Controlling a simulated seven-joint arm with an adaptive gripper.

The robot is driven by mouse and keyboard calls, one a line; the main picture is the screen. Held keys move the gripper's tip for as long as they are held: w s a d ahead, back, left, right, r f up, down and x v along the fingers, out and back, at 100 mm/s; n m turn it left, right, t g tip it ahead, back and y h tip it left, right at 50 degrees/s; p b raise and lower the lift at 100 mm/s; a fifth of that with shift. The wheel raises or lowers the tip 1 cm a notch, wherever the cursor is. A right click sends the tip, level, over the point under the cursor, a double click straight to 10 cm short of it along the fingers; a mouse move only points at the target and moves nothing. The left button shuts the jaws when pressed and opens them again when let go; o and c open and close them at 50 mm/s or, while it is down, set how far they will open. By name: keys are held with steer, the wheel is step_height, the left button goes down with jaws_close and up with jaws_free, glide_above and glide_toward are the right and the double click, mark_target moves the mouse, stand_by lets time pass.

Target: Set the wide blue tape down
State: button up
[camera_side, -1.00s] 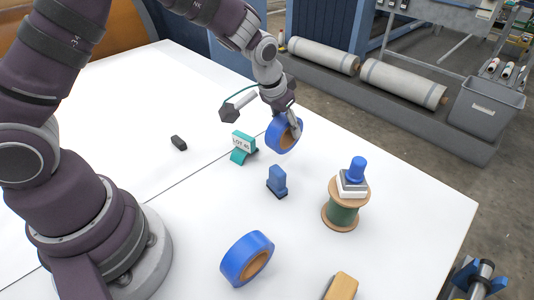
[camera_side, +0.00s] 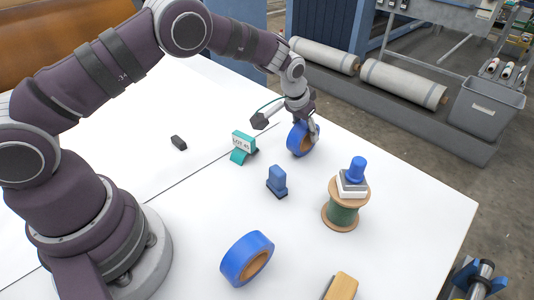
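The wide blue tape (camera_side: 295,141), a blue roll with a brown core, stands on its edge at the far side of the white table. My gripper (camera_side: 313,133) is at its upper right, with a finger against the roll, and appears shut on it. The other finger is mostly hidden. The roll's lower edge is at or very close to the table top; I cannot tell whether it touches. A second blue tape roll (camera_side: 236,261) with a brown core stands at the front of the table, apart from my gripper.
A teal holder with a "LOT 45" card (camera_side: 243,142), a blue stamp-like block (camera_side: 277,181) and a spool (camera_side: 343,214) topped by white blocks and a blue piece (camera_side: 357,168) stand nearby. A black block (camera_side: 179,143) lies left; a wooden-topped item (camera_side: 342,287) is in front.

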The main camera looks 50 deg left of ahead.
mark_target(292, 139)
steer(key=o, duration=0.4)
steer(key=shift+o, duration=0.2)
steer(key=s+a+r, duration=0.2)
steer(key=s+r, duration=1.2)
steer(key=r, duration=0.4)
steer(key=s+a+t, duration=0.1)
steer(key=s, duration=1)
